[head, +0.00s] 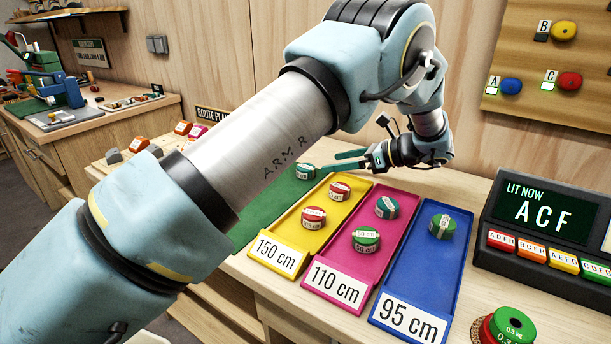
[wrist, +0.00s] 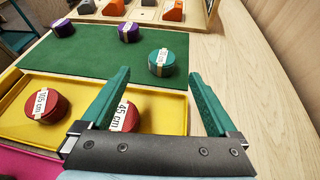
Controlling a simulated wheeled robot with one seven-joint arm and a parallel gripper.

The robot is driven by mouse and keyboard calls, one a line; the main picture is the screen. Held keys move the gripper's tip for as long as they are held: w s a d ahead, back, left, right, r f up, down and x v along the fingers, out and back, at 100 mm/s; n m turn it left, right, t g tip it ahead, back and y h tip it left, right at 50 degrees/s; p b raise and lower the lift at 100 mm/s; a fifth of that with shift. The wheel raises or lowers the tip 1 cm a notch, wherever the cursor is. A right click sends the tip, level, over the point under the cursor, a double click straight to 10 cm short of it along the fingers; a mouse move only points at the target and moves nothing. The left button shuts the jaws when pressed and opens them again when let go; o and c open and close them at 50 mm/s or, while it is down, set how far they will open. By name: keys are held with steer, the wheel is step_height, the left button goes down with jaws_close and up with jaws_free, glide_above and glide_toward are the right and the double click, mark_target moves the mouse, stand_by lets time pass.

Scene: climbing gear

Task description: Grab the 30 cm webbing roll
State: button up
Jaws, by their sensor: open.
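A teal webbing roll (wrist: 162,62) with a white label stands on the green mat in the wrist view, near the mat's right edge. Its label is too small to read surely, so I cannot confirm it as the 30 cm roll. In the head view the same roll (head: 305,172) sits just left of my gripper (head: 329,163). In the wrist view my gripper (wrist: 160,75) has its teal fingers spread, with nothing held. The roll appears beyond the fingertips, centred in the gap, apart from both fingers.
The yellow 150 cm tray (head: 278,257) holds two red rolls, labelled 105 cm (wrist: 47,105) and 45 cm (wrist: 125,116). The pink 110 cm tray (head: 333,287) holds two rolls; the blue 95 cm tray (head: 408,315) holds one. Two purple rolls (wrist: 129,33) (wrist: 63,28) stand farther along the mat (wrist: 95,58).

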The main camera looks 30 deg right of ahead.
steer(key=p+x, duration=0.1)
steer(key=x, duration=0.4)
steer(key=shift+w+a, duration=0.1)
steer(key=p+x, duration=0.1)
steer(key=x, duration=0.1)
steer(key=p+x, duration=0.1)
steer(key=x, duration=0.2)
steer(key=shift+w+f, duration=0.15)
steer(key=shift+f, duration=0.1)
steer(key=c, duration=1.5)
steer(key=shift+o, duration=0.2)
